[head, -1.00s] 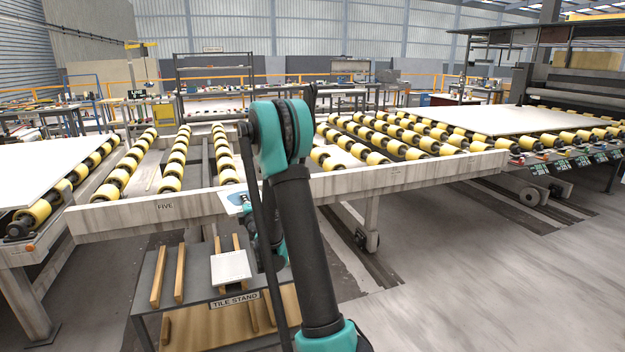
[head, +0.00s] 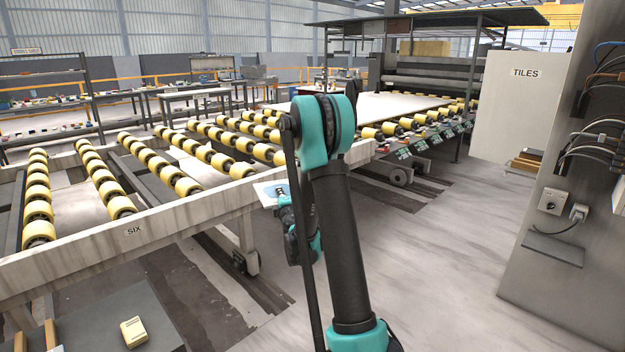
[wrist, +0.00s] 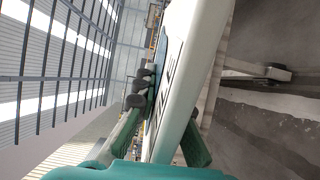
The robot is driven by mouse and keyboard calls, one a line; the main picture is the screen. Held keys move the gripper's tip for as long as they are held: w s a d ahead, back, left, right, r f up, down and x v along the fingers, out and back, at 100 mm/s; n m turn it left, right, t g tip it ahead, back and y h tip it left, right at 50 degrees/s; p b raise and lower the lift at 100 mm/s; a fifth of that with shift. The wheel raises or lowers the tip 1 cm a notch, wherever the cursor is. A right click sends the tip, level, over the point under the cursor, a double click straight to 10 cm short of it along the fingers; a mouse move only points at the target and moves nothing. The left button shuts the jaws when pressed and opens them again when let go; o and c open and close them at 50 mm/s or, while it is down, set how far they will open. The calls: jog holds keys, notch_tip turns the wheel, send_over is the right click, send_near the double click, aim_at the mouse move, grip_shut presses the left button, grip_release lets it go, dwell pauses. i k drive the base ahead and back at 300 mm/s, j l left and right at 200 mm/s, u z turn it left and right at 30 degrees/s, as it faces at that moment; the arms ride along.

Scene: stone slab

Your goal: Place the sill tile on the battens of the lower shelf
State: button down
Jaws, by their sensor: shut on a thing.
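My gripper (wrist: 160,138) is shut on the sill tile, a long pale slab (wrist: 190,75) that crosses the wrist view on edge. Dark lettering ending in "LE" shows along its side. In the head view, a small part of the tile (head: 266,194) shows left of my arm, in front of the roller beam; the arm hides the rest. The tile stand (head: 95,318) is cut off at the bottom left of the head view, with two wooden battens (head: 50,335) at its edge. Its lower shelf is out of view.
A pale box (head: 132,331) sits on the stand. The roller table (head: 180,215) marked "SIX" stands behind, with a leg and caster (head: 245,260). A grey cabinet (head: 560,240) and a "TILES" panel (head: 522,100) are at right. The floor between is clear.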

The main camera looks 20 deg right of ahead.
aim_at(533, 163)
jog(key=i+l+z, duration=0.6)
jog(key=i+z, duration=0.25)
jog(key=i+l+z, duration=0.15)
jog(key=i+z, duration=0.35)
jog(key=i, duration=1.15)
jog(key=i+z, duration=0.15)
jog(key=i, duration=0.45)
jog(key=i+j, duration=0.15)
jog(key=i, duration=0.45)
jog(key=i+j+z, duration=0.15)
jog(key=i, duration=0.5)
